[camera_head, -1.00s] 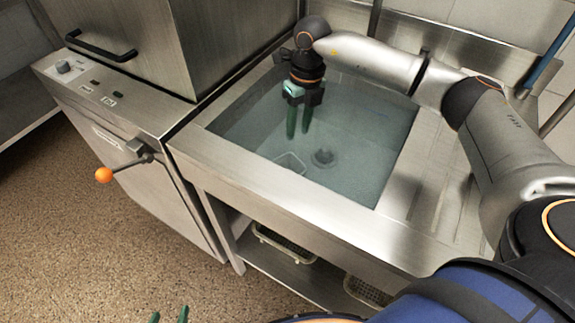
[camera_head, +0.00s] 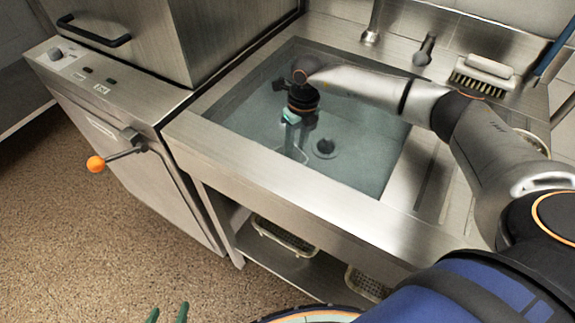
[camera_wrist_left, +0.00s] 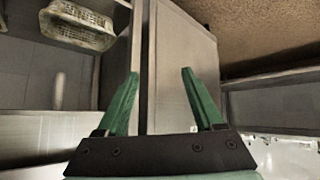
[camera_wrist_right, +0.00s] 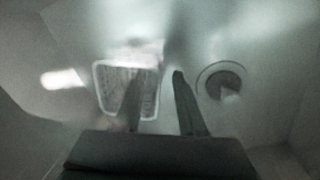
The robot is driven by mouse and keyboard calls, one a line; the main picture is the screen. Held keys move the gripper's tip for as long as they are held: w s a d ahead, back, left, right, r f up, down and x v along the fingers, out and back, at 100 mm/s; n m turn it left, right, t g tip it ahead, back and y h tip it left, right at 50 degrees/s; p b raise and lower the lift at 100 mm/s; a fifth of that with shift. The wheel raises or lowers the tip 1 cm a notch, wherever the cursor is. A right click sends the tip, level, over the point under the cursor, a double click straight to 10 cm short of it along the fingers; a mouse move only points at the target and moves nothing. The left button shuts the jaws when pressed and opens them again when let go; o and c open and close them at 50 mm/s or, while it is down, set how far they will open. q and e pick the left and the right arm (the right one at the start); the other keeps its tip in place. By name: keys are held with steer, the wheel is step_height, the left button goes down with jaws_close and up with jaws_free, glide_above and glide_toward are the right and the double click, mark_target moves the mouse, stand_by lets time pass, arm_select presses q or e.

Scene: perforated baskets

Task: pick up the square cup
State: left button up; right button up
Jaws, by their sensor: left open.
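A pale, translucent square-rimmed cup (camera_wrist_right: 112,88) lies at the bottom of the sink in the right wrist view. In the head view it is only a faint outline (camera_head: 296,153), partly hidden by my right gripper. My right gripper (camera_head: 294,140) is lowered into the sink above the cup. In the right wrist view its fingers (camera_wrist_right: 160,76) are apart; the left finger overlaps the cup and the right finger is beside it. I cannot tell whether they touch. My left gripper (camera_head: 168,312) is open and empty at the bottom edge of the head view, also in its wrist view (camera_wrist_left: 158,75).
The sink rim (camera_head: 270,165) surrounds the basin, with a drain (camera_head: 324,148) beside the cup. A brush (camera_head: 484,76) and a faucet (camera_head: 374,22) are behind. Baskets (camera_head: 284,238) sit on the shelf below. A dishwasher with an orange-knobbed lever (camera_head: 96,164) stands left.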

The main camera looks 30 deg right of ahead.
steer(key=shift+a+f, duration=0.15)
steer(key=shift+f, duration=0.8)
arm_select(q)
steer(key=shift+w+r+t, duration=0.4)
steer(key=shift+w+r, duration=0.1)
steer(key=shift+w, duration=0.05)
arm_select(e)
jaws_close()
